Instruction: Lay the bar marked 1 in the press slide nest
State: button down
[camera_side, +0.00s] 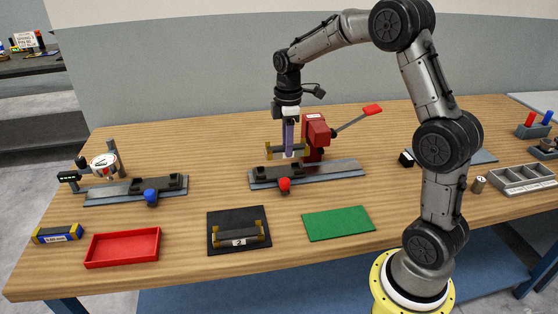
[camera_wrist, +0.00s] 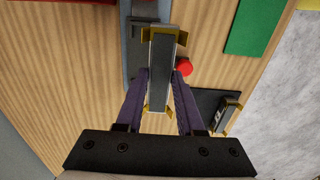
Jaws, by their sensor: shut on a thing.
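My gripper (camera_side: 289,150) is shut on a dark bar with yellow end pieces (camera_wrist: 162,62). No number can be read on this bar. In the side view it is held level, at the rear of the press slide (camera_side: 340,173), by the red press (camera_side: 316,130). The slide carries black nest blocks (camera_side: 272,175) and a red knob (camera_side: 284,184). In the wrist view the bar overlaps part of the slide (camera_wrist: 133,60), with the red knob (camera_wrist: 185,68) to its right. I cannot tell the bar's height above the nest. A similar bar marked 2 (camera_side: 238,237) lies on a black mat (camera_side: 221,216).
The press lever (camera_side: 360,116) reaches right. A gauge slide (camera_side: 110,192) with a blue knob stands left. A grey divided tray (camera_side: 522,180) is right.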

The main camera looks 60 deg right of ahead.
jog(key=w+f, duration=0.1)
jog(key=f, duration=0.1)
jog(key=w+d+f, duration=0.1)
jog(key=w+f, duration=0.1)
jog(key=shift+w+d+f, duration=0.1)
jog(key=shift+w+f, duration=0.05)
jog(key=shift+f, duration=0.75)
jog(key=shift+w+f, duration=0.1)
jog(key=shift+f, duration=0.8)
jog(key=shift+f, duration=0.15)
jog(key=c, duration=0.5)
grip_release()
